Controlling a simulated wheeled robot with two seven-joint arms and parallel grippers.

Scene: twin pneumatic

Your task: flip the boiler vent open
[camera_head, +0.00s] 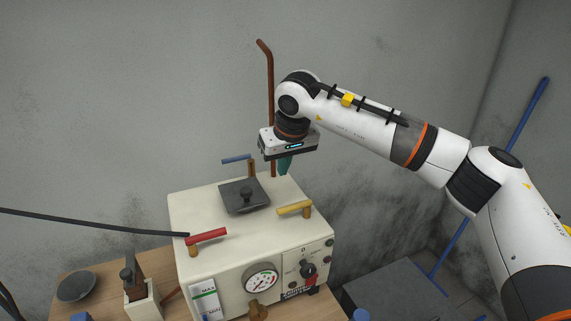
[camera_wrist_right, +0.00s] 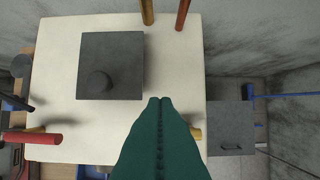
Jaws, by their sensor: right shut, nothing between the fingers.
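The boiler (camera_head: 215,255) is a cream box on a wooden bench. A dark grey square plate with a round knob (camera_head: 245,196) lies flat on its top. Levers on top are red (camera_head: 207,236) at front left, yellow (camera_head: 295,207) at right and blue (camera_head: 237,159) at the back; I cannot tell which part is the vent. My right gripper (camera_head: 285,166) is shut and empty, its teal fingers pointing down above the back right of the boiler. In the right wrist view the fingertips (camera_wrist_right: 160,100) appear beside the plate (camera_wrist_right: 125,60) and hide most of the yellow lever (camera_wrist_right: 196,133).
A gauge (camera_head: 261,280) and knobs are on the front. A grey cabinet (camera_head: 400,285) stands at right.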

